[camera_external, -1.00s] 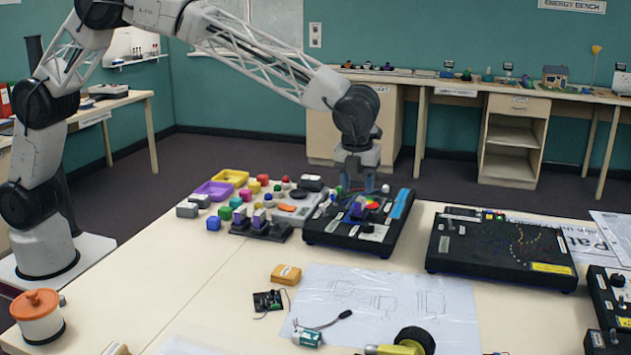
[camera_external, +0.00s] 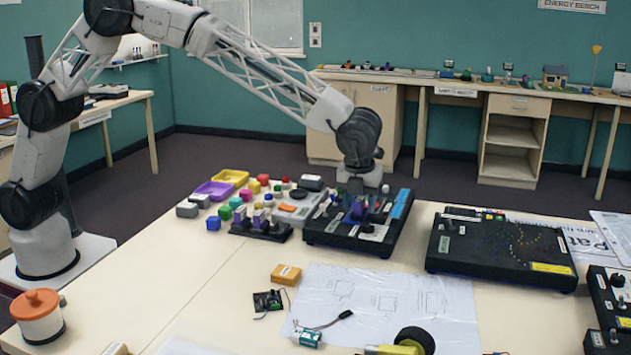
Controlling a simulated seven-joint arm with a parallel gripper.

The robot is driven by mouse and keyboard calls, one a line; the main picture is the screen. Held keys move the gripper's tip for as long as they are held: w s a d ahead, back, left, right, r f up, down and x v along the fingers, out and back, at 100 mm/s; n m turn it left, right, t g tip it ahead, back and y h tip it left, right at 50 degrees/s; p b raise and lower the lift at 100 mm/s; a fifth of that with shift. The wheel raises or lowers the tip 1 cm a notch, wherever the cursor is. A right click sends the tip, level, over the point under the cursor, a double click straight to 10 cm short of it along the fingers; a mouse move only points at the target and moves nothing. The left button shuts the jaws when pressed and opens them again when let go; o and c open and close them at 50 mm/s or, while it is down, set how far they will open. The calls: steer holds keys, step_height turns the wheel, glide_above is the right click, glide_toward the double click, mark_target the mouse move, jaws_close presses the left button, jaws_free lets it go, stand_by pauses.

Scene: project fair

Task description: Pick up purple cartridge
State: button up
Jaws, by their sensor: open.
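The purple cartridge (camera_external: 356,211) stands on the black board (camera_external: 345,241) near the middle of the table. My gripper (camera_external: 362,197) is open and points down over this board, with its fingers low around or just behind the purple cartridge. I cannot tell from this view whether the fingers touch it. Part of the board's top behind the cartridge is hidden by the gripper.
A black rack (camera_external: 261,231) with small purple-topped pieces stands left of the board. Several coloured blocks, a purple tray (camera_external: 213,190) and a yellow tray (camera_external: 231,177) lie further left. Another black board (camera_external: 500,252) stands to the right. Drawing sheets (camera_external: 380,303) lie in front.

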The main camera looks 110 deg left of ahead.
mark_target(360, 198)
stand_by(0.3)
jaws_close()
steer(key=shift+r, duration=0.15)
steer(key=shift+r, duration=1.4)
steer(key=shift+s+r, duration=0.25)
steer(key=s+d+r, duration=0.1)
steer(key=s+d, duration=0.1)
steer(key=s, duration=1.3)
steer(key=shift+d+r, duration=0.2)
steer(key=shift+d, duration=0.05)
steer(key=shift+s, duration=0.15)
